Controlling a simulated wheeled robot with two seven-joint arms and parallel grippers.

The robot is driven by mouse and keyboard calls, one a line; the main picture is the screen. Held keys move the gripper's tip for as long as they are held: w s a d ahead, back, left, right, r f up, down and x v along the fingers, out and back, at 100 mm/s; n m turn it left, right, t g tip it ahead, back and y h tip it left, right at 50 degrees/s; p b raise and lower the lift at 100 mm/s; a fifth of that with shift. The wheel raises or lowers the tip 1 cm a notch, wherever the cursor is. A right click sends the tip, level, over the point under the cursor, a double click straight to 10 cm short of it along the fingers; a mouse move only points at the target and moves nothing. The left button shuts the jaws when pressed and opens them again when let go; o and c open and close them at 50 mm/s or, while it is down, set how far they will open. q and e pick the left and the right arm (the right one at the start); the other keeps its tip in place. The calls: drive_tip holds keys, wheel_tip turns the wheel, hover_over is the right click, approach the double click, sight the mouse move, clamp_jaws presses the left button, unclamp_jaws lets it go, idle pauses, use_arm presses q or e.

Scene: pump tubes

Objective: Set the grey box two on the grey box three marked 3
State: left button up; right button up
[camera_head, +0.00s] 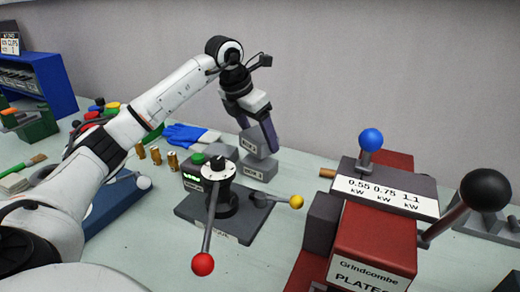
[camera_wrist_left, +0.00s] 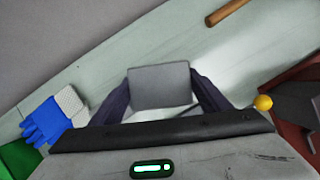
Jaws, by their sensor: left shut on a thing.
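My left gripper (camera_head: 259,137) is shut on a small grey box (camera_head: 250,146) with a label on its front, too small to read surely; I take it as grey box two. In the left wrist view the box (camera_wrist_left: 160,86) sits between the two dark fingers of the left gripper (camera_wrist_left: 162,92). A second grey labelled box (camera_head: 256,171), which I take as grey box three, stands on the bench right below the held one. The held box looks slightly tilted in the head view. I cannot tell whether the two boxes touch. My right gripper is not in view.
A dark plate with a red-knobbed lever (camera_head: 203,264) and a yellow-knobbed lever (camera_head: 296,201) stands in front of the boxes. A red machine (camera_head: 372,240) is at the right. The bench behind the boxes is clear.

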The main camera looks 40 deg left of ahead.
use_arm(q)
drive_tip(key=shift+f, duration=1.8)
drive_tip(key=o, duration=1.2)
drive_tip(key=shift+f, duration=0.15)
drive_tip(key=shift+c, duration=0.2)
drive_tip(key=v, duration=1.2)
drive_tip(key=shift+p, duration=0.3)
drive_tip(key=shift+w, duration=0.1)
